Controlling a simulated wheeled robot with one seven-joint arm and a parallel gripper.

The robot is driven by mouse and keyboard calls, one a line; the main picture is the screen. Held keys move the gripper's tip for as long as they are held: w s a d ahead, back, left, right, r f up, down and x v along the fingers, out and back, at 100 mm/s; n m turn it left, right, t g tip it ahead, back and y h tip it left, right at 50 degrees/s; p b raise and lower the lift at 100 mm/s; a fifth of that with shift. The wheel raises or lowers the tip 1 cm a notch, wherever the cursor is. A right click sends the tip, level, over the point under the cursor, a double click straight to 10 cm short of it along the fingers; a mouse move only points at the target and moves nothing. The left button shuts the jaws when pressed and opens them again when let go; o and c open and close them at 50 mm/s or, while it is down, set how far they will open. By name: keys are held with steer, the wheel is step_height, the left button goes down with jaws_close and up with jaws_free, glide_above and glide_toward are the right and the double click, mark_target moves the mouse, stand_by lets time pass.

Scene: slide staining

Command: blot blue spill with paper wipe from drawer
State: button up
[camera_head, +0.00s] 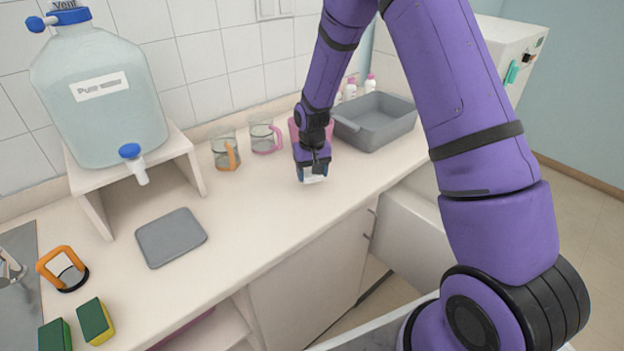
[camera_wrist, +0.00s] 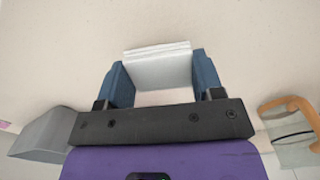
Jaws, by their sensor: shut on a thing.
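My gripper (camera_head: 313,171) is over the counter, in front of the mugs and left of the grey basin. In the wrist view, its two blue fingers (camera_wrist: 162,84) are shut on a white folded paper wipe (camera_wrist: 158,66). The wipe's lower edge (camera_head: 314,179) also shows below the fingers in the head view, at or close above the counter; I cannot tell if it touches. No blue spill shows in either view; the gripper and wipe hide part of the counter. A white open drawer (camera_head: 411,236) juts from the counter's front, partly behind my arm.
A mug with an orange handle (camera_head: 225,150) and one with a pink handle (camera_head: 264,136) stand by the wall. The grey basin (camera_head: 377,119) stands at the right. A water carboy (camera_head: 103,97), grey mat (camera_head: 171,237) and sponges (camera_head: 95,321) are at the left.

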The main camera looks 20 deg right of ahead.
steer(key=shift+r, duration=2.15)
